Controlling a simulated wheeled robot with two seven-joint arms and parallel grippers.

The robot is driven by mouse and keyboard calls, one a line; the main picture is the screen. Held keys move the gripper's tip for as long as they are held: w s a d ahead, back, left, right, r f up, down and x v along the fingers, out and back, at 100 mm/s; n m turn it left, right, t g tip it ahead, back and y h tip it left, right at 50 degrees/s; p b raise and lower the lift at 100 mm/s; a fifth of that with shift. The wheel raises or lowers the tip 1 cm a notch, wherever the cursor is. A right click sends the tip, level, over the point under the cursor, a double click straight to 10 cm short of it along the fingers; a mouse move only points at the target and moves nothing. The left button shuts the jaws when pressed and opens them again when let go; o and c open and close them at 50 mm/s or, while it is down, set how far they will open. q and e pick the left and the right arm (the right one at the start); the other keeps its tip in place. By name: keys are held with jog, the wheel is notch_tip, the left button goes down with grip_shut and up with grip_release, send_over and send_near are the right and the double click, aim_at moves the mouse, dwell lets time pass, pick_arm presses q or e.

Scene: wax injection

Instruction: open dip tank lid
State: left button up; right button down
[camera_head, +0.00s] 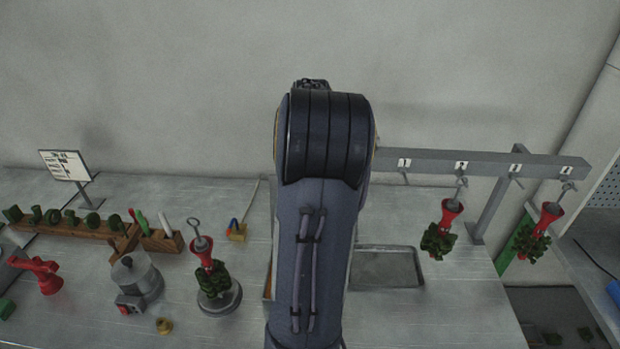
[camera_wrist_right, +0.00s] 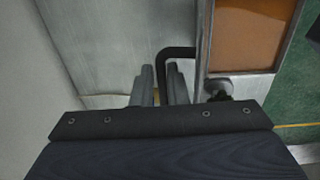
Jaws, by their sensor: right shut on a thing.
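In the right wrist view, my right gripper (camera_wrist_right: 161,80) is closed around a black bent handle (camera_wrist_right: 180,52). The handle joins a narrow grey plate (camera_wrist_right: 203,40), which looks like the dip tank lid seen nearly edge-on. Just right of the plate, orange-brown wax (camera_wrist_right: 250,38) shows uncovered inside the tank's metal rim. I cannot tell the lid's exact angle. In the head view, my own dark arm covers the middle, hiding the right gripper, the handle and most of the tank. My left gripper is not in view.
A grey rail (camera_head: 480,162) with hooks stands right, holding red-cupped green wax trees (camera_head: 438,238). A metal tray (camera_head: 388,267) lies right of my arm. Left are a round pot (camera_head: 137,278), a wax tree on a round base (camera_head: 220,298), a wooden rack (camera_head: 75,228) and a sign (camera_head: 65,166).

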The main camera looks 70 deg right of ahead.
jog(key=shift+w+d, duration=0.15)
jog(key=shift+d, duration=0.45)
jog(key=c, duration=1.6)
grip_release()
jog(key=shift+w+d+f, duration=0.1)
jog(key=shift+d+f, duration=0.05)
jog(key=shift+d, duration=0.1)
jog(key=shift+o, duration=0.6)
jog(key=shift+w+d+f, duration=0.1)
jog(key=shift+d+f, duration=0.05)
jog(key=shift+d, duration=0.25)
jog(key=shift+a, duration=0.15)
jog(key=shift+c, duration=0.2)
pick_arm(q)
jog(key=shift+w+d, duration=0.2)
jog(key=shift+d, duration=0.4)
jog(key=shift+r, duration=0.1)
pick_arm(e)
jog(key=shift+r, duration=0.25)
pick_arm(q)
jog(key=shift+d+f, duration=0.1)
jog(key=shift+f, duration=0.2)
pick_arm(e)
notch_tip(320, 180, up, 7)
jog(key=shift+a, duration=0.4)
